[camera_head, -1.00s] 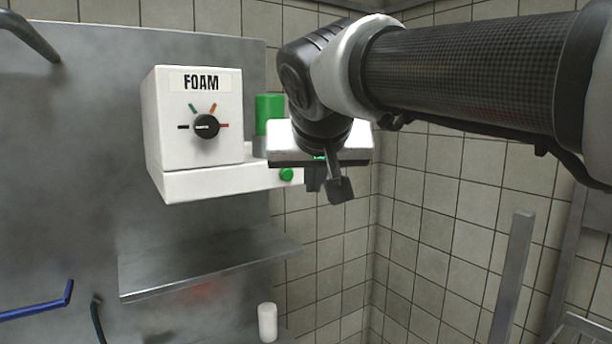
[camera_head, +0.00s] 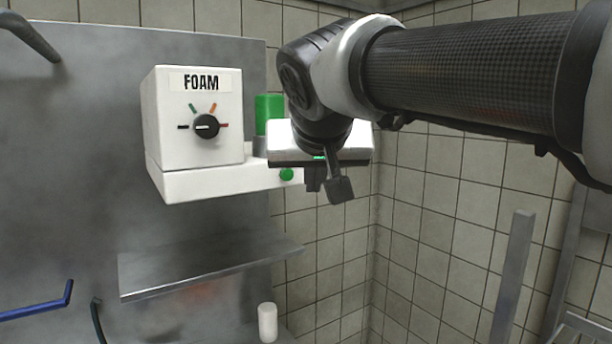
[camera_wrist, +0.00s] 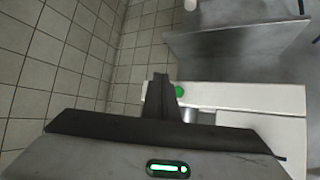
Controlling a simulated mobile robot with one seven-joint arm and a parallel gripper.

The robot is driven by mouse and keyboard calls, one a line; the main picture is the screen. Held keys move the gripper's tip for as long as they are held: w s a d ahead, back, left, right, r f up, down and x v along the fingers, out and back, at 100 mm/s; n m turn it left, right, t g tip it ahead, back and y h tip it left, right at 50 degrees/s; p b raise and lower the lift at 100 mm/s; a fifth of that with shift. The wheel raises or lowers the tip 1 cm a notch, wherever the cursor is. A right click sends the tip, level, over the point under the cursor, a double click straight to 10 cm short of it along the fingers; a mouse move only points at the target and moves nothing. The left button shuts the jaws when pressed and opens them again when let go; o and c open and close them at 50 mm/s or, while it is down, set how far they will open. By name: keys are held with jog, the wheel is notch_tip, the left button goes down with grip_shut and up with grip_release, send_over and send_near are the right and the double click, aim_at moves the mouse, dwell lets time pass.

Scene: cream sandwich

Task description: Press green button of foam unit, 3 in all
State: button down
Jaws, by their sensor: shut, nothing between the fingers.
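The white foam unit (camera_head: 195,120) is mounted on the steel panel, with a "FOAM" label and a black dial on its front. Its green button (camera_head: 286,174) sits on the front of the low ledge, right of the dial box. The button also shows in the wrist view (camera_wrist: 179,91), just right of my fingers. My gripper (camera_head: 327,187) is shut and empty at the right end of the ledge, to the right of the button. In the head view a gap shows between fingers and button. I cannot tell the distance in depth.
A green cylinder (camera_head: 269,113) stands on the ledge behind the button. A steel shelf (camera_head: 210,267) juts out below the unit, with a small white cylinder (camera_head: 267,322) lower down. Tiled walls (camera_head: 430,190) close the corner at right.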

aim_at(287, 175)
jog(key=shift+f, duration=0.1)
jog(key=d+f+n+t+h+b, duration=0.35)
jog(key=n+b, duration=0.35)
jog(key=n, duration=0.5)
jog(key=s+n+t+b, duration=0.1)
jog(key=n, duration=0.3)
jog(key=s+a+r+n+t+b, duration=0.1)
jog(key=n+t, duration=0.1)
jog(key=n, duration=0.3)
jog(key=s+a+r+n+t+h+b, duration=0.1)
jog(key=n+t+b, duration=0.1)
jog(key=n, duration=0.2)
jog(key=shift+s+r+n, duration=0.15)
jog(key=shift+s+n, duration=0.1)
jog(key=shift+n, duration=0.05)
jog(key=shift+w+a+p, duration=0.15)
jog(key=shift+w+a, duration=0.65)
jog(key=shift+w, duration=0.4)
jog(key=shift+w+a+p, duration=0.2)
jog(key=shift+w+a, duration=0.6)
jog(key=shift+w, duration=0.45)
jog(key=shift+w+a+p, duration=0.15)
jog(key=shift+w+a, duration=0.65)
jog(key=shift+w, duration=0.4)
jog(key=shift+w+a, duration=0.25)
jog(key=shift+w, duration=0.1)
